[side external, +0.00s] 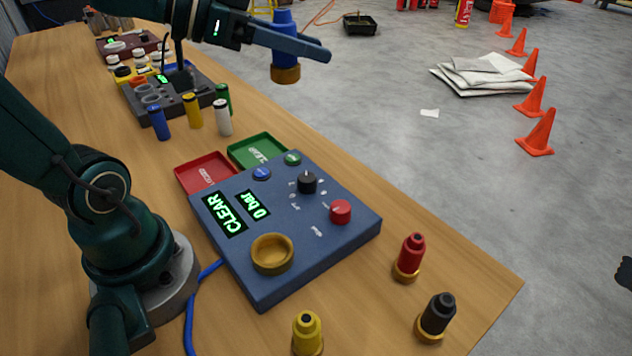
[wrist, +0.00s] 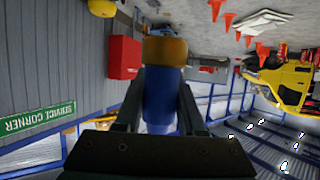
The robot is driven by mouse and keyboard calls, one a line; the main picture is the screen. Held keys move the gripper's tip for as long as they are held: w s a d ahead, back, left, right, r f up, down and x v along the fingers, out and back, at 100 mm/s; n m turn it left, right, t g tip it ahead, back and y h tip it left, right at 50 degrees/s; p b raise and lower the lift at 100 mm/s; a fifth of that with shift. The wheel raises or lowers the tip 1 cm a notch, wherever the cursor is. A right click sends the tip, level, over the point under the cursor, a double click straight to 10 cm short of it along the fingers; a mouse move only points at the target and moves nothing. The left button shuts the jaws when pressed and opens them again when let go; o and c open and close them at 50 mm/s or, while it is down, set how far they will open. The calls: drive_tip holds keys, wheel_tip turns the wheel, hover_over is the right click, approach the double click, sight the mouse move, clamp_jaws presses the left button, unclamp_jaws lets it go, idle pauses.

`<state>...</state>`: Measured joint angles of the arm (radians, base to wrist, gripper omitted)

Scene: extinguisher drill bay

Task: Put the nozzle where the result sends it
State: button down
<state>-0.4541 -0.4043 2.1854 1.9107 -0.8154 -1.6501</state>
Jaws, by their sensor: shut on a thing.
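My gripper (side external: 285,40) is shut on a blue nozzle (side external: 284,27) with a brass collar, held high above the table's far edge. The nozzle also shows between the fingers in the wrist view (wrist: 163,90). The blue test box (side external: 275,205) lights up "CLEAR" (side external: 225,214) and "0 bar" (side external: 257,205). Its brass socket (side external: 272,254) is empty. Behind it lie an empty red tray (side external: 205,173) and an empty green tray (side external: 257,150); the green one's lettering seems to read "CLEAR". A red nozzle (side external: 410,257), a black nozzle (side external: 437,317) and a yellow nozzle (side external: 307,332) stand on the table.
The box carries a black knob (side external: 307,182), a red button (side external: 340,211), and blue and green buttons. Several small cylinders (side external: 193,111) stand behind the trays, beside a dark rack (side external: 165,95). A blue cable (side external: 190,318) runs along the table left of the box.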

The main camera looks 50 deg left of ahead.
drive_tip(key=s+d+f+m+g+h, duration=0.4)
drive_tip(key=m+g+h, duration=0.2)
drive_tip(key=m+h, duration=0.15)
drive_tip(key=s+a+f+m+g, duration=0.4)
drive_tip(key=s+f+m+g, duration=0.1)
drive_tip(key=s+m+g, duration=0.2)
drive_tip(key=shift+s+a+m+g+h, duration=0.4)
drive_tip(key=shift+m+g, duration=0.35)
drive_tip(key=shift+g, duration=0.45)
drive_tip(key=shift+w+d, duration=0.1)
drive_tip(key=shift+w, duration=0.05)
hover_over(279, 263)
wheel_tip(279, 263, down, 7)
drive_tip(key=shift+f, duration=1.9)
drive_tip(key=shift+f, duration=0.1)
